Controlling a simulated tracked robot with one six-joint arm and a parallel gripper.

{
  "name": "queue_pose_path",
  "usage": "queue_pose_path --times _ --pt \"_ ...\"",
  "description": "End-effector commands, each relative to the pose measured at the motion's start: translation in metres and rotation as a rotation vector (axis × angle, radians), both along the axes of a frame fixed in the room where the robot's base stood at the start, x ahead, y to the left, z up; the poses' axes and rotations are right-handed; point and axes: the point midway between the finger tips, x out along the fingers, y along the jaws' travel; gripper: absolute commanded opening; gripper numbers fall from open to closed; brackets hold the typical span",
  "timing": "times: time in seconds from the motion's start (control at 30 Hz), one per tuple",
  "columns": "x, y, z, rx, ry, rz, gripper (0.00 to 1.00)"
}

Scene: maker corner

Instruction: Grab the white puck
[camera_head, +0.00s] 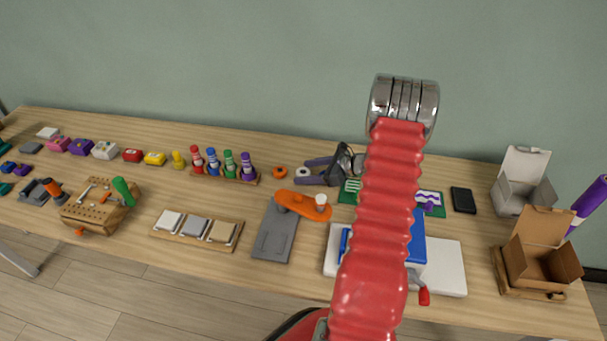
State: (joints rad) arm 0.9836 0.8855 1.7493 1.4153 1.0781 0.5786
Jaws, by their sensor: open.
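The white puck (303,171) is a small round piece with a darker centre, near the back middle of the wooden table. My gripper (302,173) comes in from the right with its two purple-grey fingers apart. The puck shows between the fingertips, with a gap to each finger in this view. I cannot tell how high the fingers are above the table. My red arm hides part of the wrist and the table behind it.
An orange puck (280,172) lies just left of the white one. An orange board (293,202) with a white cup-like piece (321,199) lies just in front. Colored bottles (229,163) stand in a rack to the left. A grey plate (272,238) lies nearer.

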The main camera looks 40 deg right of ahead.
Motion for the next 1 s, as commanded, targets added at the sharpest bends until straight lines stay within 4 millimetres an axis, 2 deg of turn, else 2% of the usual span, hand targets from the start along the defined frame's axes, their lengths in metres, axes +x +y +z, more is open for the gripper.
queue_pose_path --times 0.23,0.83,1.0 --pt "0.0 0.0 0.0002 0.0 0.0 0.0 0.59" --pt "0.0 0.0001 0.0002 0.0 0.0 0.0 0.17" --pt "0.0 0.0 0.0002 0.0 0.0 0.0 0.16"
